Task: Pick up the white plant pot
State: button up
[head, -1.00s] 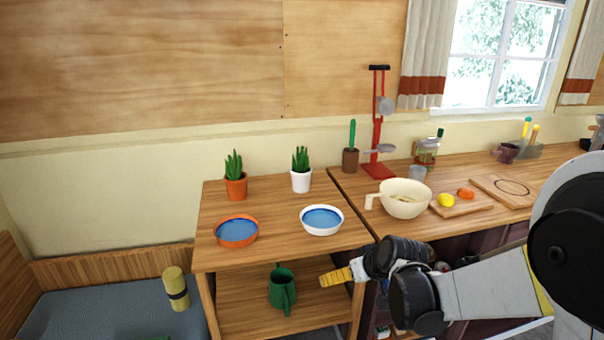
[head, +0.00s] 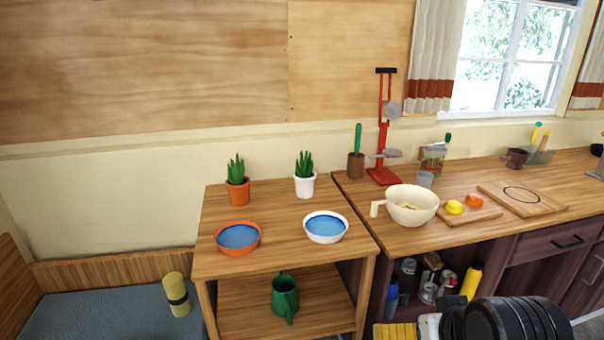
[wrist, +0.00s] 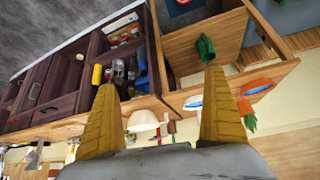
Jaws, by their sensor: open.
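The white plant pot (head: 305,186) holds a spiky green plant and stands upright at the back right of the small wooden table (head: 215,268). In the wrist view I cannot make the white pot out; a finger covers part of that area. My gripper (wrist: 160,105) is open and empty, with its two yellow fingers wide apart. In the head view its yellow finger (head: 395,332) shows at the bottom edge, low and to the right of the table, well apart from the pot.
An orange pot (head: 237,192) with a similar plant stands left of the white one. An orange dish (head: 238,238) and a white dish (head: 326,227) are in front. A green watering can (head: 285,296) sits on the lower shelf. A cream bowl (head: 412,206) is on the counter.

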aim_at(305, 176)
jog(key=i+l+u, duration=0.15)
jog(key=i, duration=0.4)
jog(key=i+l+u, duration=0.15)
jog(key=i, duration=0.35)
jog(key=i+l+u, duration=0.2)
jog(key=i+l, duration=0.2)
jog(key=i, duration=0.15)
